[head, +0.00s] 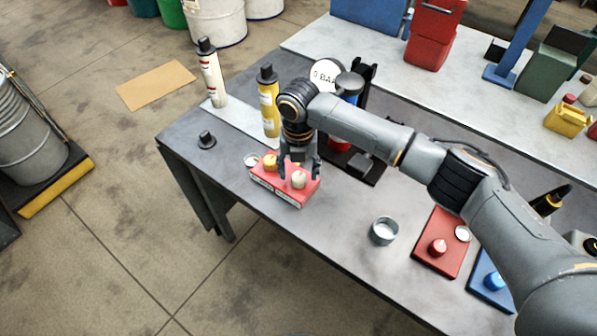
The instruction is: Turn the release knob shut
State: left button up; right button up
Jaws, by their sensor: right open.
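My right gripper (299,173) points down over a small red block-like holder (290,195) on the grey table. Its fingers are apart, around or just above a cream round knob-like piece (299,180); I cannot tell if they touch it. A yellow round piece (270,161) sits beside it on the same holder. I cannot tell which piece is the release knob. A round white gauge (325,75) reading "0 BA…" stands behind my wrist, with a blue cylinder on a dark base, partly hidden by my arm. My left gripper is out of view.
A white bottle (212,75) and a yellow bottle (269,103) stand at the back left. A black cap-like piece (206,139) lies near the left edge.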

aim_at(298, 177)
notch_tip(298, 177, up, 11)
jog(key=shift+f, duration=0.15)
jog(key=shift+f, duration=0.1)
dwell(0.5)
